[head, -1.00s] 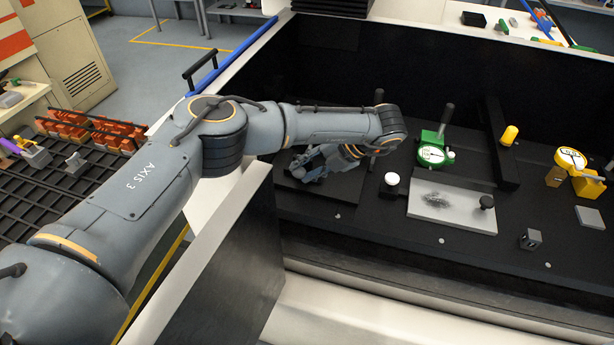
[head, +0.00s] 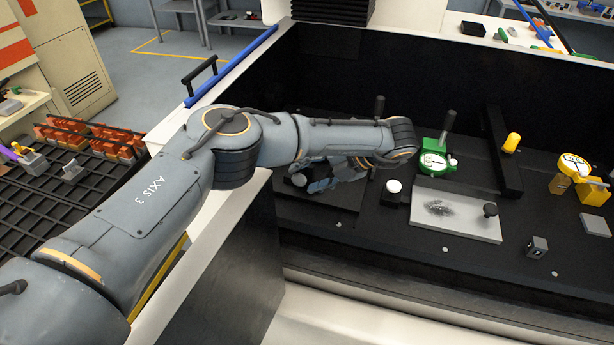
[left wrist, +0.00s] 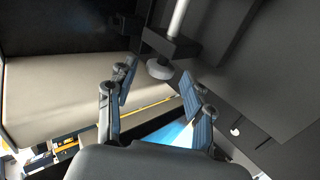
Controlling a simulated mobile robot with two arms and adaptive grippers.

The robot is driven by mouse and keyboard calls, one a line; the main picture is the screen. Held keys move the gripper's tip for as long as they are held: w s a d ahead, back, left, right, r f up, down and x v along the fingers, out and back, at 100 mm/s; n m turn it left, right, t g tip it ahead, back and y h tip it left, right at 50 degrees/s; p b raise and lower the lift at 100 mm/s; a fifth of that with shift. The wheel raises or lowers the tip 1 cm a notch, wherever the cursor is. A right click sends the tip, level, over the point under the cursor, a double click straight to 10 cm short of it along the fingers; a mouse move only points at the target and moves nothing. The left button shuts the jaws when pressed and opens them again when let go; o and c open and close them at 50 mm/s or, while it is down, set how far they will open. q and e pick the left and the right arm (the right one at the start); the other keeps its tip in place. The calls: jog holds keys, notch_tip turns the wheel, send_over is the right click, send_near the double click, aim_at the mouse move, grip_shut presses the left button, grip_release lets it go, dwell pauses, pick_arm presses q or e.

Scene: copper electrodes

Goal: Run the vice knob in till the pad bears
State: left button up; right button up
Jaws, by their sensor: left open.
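My left gripper (head: 318,186) is low at the left end of the black bay, partly hidden under my own wrist. In the left wrist view my left gripper (left wrist: 158,88) has its two blue-padded fingers spread, with nothing between the pads. A round grey knob (left wrist: 160,69) on a dark block with a pale rod shows just beyond the fingertips, between their lines and apart from them. In the head view a dark round knob (head: 299,179) shows beside the fingertips. I cannot make out the vice's pad or whether it bears. My right gripper is in neither view.
A white-topped black post (head: 393,187) stands close right of my wrist. Further right are a grey plate (head: 455,217), a green dial gauge (head: 434,163), a black bar (head: 503,150) and a yellow gauge (head: 574,168). The bay's pale left wall (head: 235,185) is near my forearm.

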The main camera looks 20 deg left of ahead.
pick_arm(q)
jog(key=shift+p+v, duration=0.55)
jog(key=shift+v, duration=2.15)
jog(key=shift+a+f, duration=0.1)
jog(key=shift+c, duration=0.4)
jog(key=h+p, duration=0.6)
jog(key=h, duration=0.6)
send_near(298, 174)
jog(key=f+b, duration=0.1)
jog(key=f, duration=0.1)
jog(key=d+f+b, duration=0.1)
jog(key=f+b, duration=0.1)
jog(key=f, duration=0.1)
jog(key=f+b, duration=0.1)
jog(key=f, duration=0.2)
jog(key=shift+d+f, duration=0.15)
jog(key=shift+d, duration=0.15)
jog(key=shift+w, duration=0.1)
